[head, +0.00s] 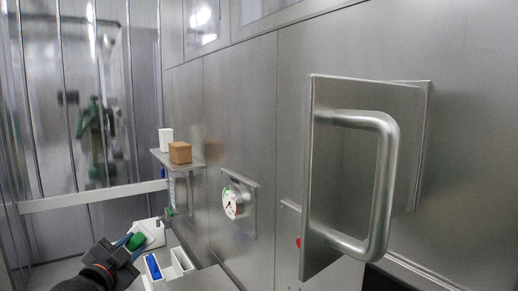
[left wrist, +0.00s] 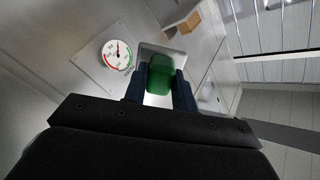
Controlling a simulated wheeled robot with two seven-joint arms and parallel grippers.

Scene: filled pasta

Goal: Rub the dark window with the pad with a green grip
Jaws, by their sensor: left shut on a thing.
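My left gripper (head: 127,246) comes in at the lower left of the head view. Its blue fingers are shut on the green grip (head: 137,242) of the pad. The pad's pale plate (head: 152,231) is beyond the grip, beside the steel wall; I cannot tell whether it touches anything. In the left wrist view the green grip (left wrist: 161,76) sits between the two fingers, with the pale pad (left wrist: 146,50) behind it. A dark surface (head: 380,280) shows partly at the bottom right of the head view, under a metal edge; I cannot tell if it is the dark window. My right gripper is out of view.
A steel panel with a big handle (head: 384,190) juts out at the right. A round gauge (head: 233,202) and a red button (head: 298,242) are on the wall. A small shelf (head: 187,163) holds a white block (head: 166,140) and a brown block (head: 180,152). A white holder (head: 180,264) stands below.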

